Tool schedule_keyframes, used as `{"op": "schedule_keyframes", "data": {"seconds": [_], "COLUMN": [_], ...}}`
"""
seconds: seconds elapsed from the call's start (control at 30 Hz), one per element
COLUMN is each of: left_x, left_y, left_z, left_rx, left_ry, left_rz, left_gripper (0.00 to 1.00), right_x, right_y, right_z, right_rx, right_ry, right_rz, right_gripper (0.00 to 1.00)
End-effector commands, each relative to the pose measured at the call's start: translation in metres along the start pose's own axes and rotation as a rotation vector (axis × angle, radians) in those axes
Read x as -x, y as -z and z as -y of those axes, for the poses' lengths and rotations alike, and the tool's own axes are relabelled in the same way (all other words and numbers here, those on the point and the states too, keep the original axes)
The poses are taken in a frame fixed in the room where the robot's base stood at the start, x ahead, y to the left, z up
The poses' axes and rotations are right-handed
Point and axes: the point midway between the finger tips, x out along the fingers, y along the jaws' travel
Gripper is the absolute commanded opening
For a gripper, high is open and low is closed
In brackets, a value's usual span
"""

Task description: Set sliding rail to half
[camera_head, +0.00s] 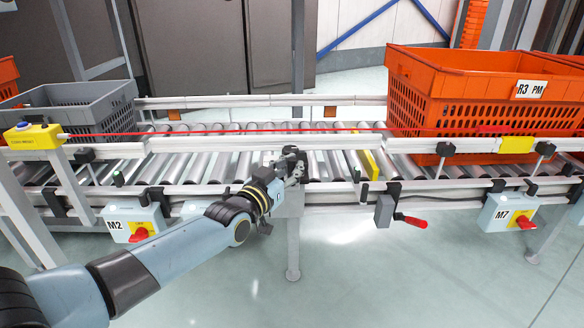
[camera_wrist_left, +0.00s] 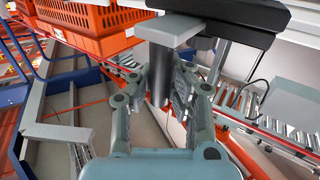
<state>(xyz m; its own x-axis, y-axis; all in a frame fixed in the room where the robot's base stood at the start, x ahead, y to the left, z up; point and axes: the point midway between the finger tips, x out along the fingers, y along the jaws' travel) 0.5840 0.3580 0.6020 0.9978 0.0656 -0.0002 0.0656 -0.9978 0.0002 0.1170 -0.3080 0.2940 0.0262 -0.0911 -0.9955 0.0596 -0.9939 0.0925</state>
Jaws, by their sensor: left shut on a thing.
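My left gripper (camera_head: 291,167) reaches in from the left to the front side of the roller conveyor. In the left wrist view its fingers (camera_wrist_left: 160,88) are shut on a grey post (camera_wrist_left: 159,72) topped by a flat light-grey plate (camera_wrist_left: 168,28). In the head view the gripper hides most of this spot. A silver front rail (camera_head: 220,143) runs along the conveyor just above and behind the gripper. I cannot tell which part is the sliding rail. My right gripper is not in view.
A large orange crate (camera_head: 420,90) labelled R3 PM stands on the conveyor at right, a grey crate (camera_head: 85,97) at left. The rollers between the crates are mostly clear.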

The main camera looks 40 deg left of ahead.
Motion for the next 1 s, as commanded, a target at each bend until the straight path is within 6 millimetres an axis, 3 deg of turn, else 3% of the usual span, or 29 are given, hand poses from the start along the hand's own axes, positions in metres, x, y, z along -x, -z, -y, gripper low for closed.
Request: {"op": "schedule_keyframes", "data": {"seconds": [0.47,0.6,0.73,1.0], "left_x": [-0.007,-0.011,-0.011,-0.011], "left_y": [-0.002,-0.002,-0.002,-0.001], "left_z": [0.006,0.010,0.010,0.009], "left_rx": [-0.004,-0.003,-0.003,-0.002], "left_ry": [0.000,0.001,0.001,0.000], "left_rz": [0.001,0.002,0.003,0.003], "left_gripper": [0.00,0.00,0.00,0.36], "right_x": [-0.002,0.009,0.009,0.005], "right_y": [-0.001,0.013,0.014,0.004], "right_z": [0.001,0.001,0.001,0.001], "right_rx": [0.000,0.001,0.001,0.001], "right_ry": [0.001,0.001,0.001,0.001], "right_rz": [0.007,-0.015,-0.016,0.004], "right_gripper": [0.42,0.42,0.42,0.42]}}
